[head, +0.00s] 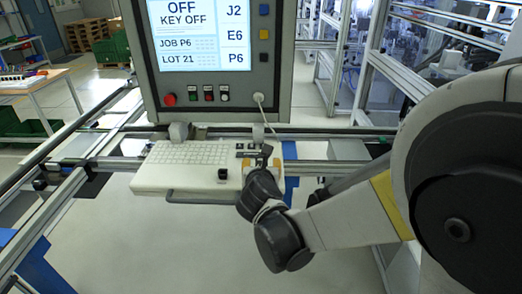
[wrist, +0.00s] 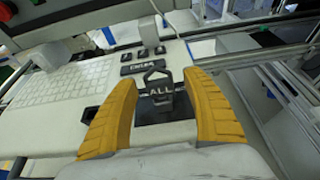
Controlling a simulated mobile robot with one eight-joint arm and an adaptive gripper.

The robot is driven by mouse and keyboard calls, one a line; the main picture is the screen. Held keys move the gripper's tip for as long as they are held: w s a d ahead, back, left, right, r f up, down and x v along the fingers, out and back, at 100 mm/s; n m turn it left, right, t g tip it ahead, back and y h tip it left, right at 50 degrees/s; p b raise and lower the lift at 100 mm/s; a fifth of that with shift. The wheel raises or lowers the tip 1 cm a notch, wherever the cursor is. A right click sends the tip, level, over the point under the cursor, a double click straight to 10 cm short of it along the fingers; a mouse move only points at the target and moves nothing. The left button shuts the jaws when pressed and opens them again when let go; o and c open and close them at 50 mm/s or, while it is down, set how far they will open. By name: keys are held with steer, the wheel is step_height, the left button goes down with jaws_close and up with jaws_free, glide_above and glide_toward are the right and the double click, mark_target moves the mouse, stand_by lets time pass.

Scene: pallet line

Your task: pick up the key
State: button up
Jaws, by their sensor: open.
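A dark grey piece marked "ALL" (wrist: 161,91), with a pointed, loop-like top, stands in the middle of the wrist view. It looks like the key, but I cannot be sure. It rises at a dark pad (wrist: 165,130) on the pale console shelf. My gripper (wrist: 158,78) is open, with one yellow finger on each side of this piece. Gaps show between the piece and both fingers. In the head view my gripper (head: 262,168) is over the shelf's right end, and my wrist hides most of what is below it.
The shelf (head: 150,183) carries a white keyboard (head: 187,153) and a small black block (head: 222,174). Several small black pieces (wrist: 143,54) and a label plate (wrist: 137,67) lie just beyond the fingers. A screen panel (head: 200,70) reading "KEY OFF" rises behind, with a cable (head: 264,112) hanging down.

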steer(key=c, duration=1.2)
